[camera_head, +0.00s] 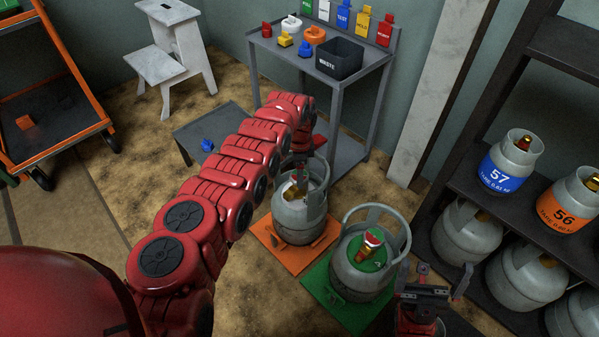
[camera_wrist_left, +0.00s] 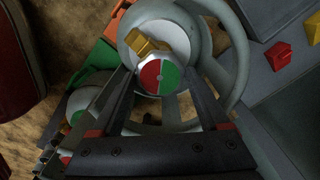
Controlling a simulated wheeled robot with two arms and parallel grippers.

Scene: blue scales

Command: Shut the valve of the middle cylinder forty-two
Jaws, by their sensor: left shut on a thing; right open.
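A grey gas cylinder (camera_head: 300,219) stands upright on an orange scale (camera_head: 272,240). I cannot read a number on it. My left gripper (camera_head: 301,170) reaches down over its top and partly hides its valve. In the left wrist view my left fingers are shut on the red, green and white valve knob (camera_wrist_left: 158,78), inside the cylinder's collar (camera_wrist_left: 237,60). A brass fitting (camera_wrist_left: 146,46) shows beside the knob. A second grey cylinder (camera_head: 362,273) with a green top stands on a green scale (camera_head: 323,287). My right gripper (camera_head: 432,276) is open and empty, right of it.
A grey bench (camera_head: 357,92) with a black waste bin (camera_head: 340,58) and coloured caps stands behind. A dark rack (camera_head: 490,215) at right holds several cylinders. A low grey table (camera_head: 183,138) with a blue piece (camera_head: 207,145) is left of the cylinders. A white step stool (camera_head: 175,67) stands farther back.

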